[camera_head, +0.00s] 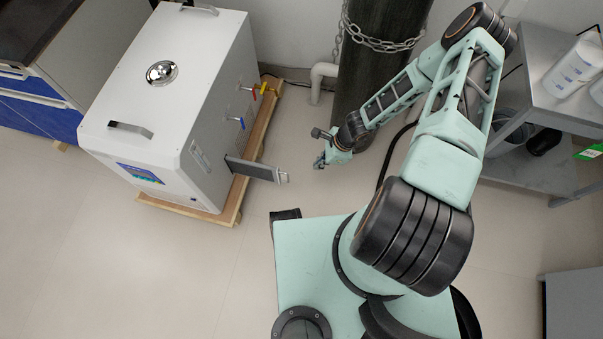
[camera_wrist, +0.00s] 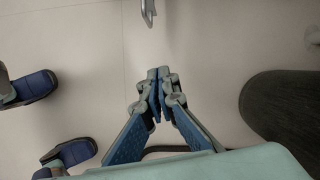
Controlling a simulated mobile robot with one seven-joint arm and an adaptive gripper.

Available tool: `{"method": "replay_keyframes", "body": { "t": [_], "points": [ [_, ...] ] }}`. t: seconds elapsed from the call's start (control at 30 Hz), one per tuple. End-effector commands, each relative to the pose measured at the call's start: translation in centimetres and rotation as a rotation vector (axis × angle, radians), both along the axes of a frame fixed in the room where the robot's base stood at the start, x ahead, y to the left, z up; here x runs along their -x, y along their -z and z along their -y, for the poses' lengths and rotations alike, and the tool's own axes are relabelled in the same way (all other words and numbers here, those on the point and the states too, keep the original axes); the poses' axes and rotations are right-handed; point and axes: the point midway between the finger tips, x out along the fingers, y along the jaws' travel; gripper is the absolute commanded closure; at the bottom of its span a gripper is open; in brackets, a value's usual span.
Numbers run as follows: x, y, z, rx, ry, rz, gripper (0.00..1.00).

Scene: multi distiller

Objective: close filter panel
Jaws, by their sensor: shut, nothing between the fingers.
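The filter panel (camera_head: 253,168) is a grey plate sticking out from the right side of a white distiller (camera_head: 160,100), with a small handle (camera_head: 283,176) at its outer end. The panel stands open, swung away from the machine's side. In the wrist view a grey metal piece (camera_wrist: 149,12), which looks like this handle, shows at the top edge. My gripper (camera_head: 319,163) is up and to the right of the handle in the head view, apart from it. In the wrist view my gripper (camera_wrist: 158,72) has its fingertips together with nothing between them.
A dark cylinder (camera_head: 378,80) with a chain (camera_head: 375,43) stands behind my gripper. A grey metal shelf (camera_head: 560,110) is at the right. Floor between panel and gripper is clear.

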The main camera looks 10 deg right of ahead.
Motion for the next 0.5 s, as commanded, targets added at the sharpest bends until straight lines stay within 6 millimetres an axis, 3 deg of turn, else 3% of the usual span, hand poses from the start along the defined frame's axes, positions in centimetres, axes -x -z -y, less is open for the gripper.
{"method": "replay_keyframes", "body": {
  "t": [0.27,0.5],
  "points": [
    [0.8,2.1,-1.5,-0.026,0.033,-0.016,1.0],
    [0.6,6.7,-3.2,-0.025,0.031,-0.016,1.0]
  ]
}}
